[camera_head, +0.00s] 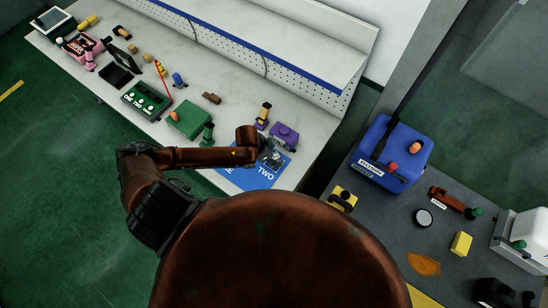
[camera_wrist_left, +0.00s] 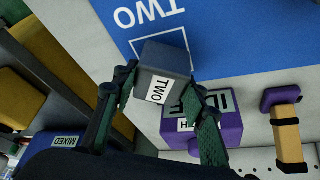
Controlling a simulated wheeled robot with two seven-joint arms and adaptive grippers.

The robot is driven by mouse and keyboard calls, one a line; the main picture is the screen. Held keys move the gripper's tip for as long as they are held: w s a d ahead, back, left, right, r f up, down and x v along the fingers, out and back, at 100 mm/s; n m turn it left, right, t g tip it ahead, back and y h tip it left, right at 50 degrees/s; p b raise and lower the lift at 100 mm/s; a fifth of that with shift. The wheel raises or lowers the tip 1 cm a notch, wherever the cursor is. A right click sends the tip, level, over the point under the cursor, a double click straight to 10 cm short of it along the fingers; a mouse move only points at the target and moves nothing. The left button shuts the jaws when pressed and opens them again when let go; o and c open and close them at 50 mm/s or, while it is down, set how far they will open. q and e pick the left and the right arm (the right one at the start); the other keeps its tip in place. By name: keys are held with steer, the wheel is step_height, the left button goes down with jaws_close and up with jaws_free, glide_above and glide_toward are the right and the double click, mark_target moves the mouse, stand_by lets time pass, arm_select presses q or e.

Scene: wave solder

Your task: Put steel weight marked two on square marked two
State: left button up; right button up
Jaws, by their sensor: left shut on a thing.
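My left gripper (camera_wrist_left: 160,88) is shut on the steel weight marked two (camera_wrist_left: 170,58), a grey block with a white TWO label, in the left wrist view. In the head view the left gripper (camera_head: 271,157) is over the far end of the blue mat (camera_head: 243,180). The mat also shows in the left wrist view (camera_wrist_left: 230,40). The weight hides much of the white-outlined square marked two (camera_wrist_left: 186,24), and TWO is printed beside it. I cannot tell whether the weight touches the mat. My right gripper is not in view.
A purple box (camera_head: 285,134) and a yellow-and-black item (camera_head: 263,115) stand close beyond the mat. A green box (camera_head: 189,119) stands to its left. A grey table at the right bears a blue box (camera_head: 408,146). A perforated ledge (camera_head: 230,55) runs behind the bench.

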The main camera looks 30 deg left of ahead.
arm_select(q)
steer(key=shift+f, duration=0.45)
stand_by(0.3)
steer(key=o, duration=1.5)
steer(key=v, duration=1.2)
